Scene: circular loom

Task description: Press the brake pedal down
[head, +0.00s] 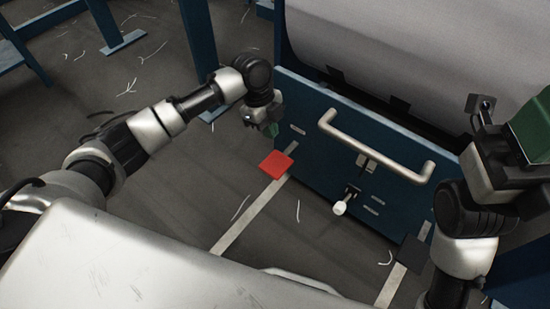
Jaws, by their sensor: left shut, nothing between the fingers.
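A flat red pedal (276,164), taken to be the brake pedal, sticks out at the lower left of a blue panel, at the end of a pale floor strip. My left gripper (271,129) is shut and empty, pointing down just above and behind the red pedal in the picture. A small gap shows between them, and no contact is visible. A dark pedal (412,250) sits at the panel's lower right, partly behind my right arm. My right gripper (528,128) is raised at the right edge, partly cut off, and its fingertips cannot be made out.
The blue panel (310,178) carries a pale bar handle (375,150) and a white-tipped knob (340,207) below it. A large grey cover (400,50) rises behind. Blue frame legs (198,40) stand at the upper left. Bare floor lies left of the red pedal.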

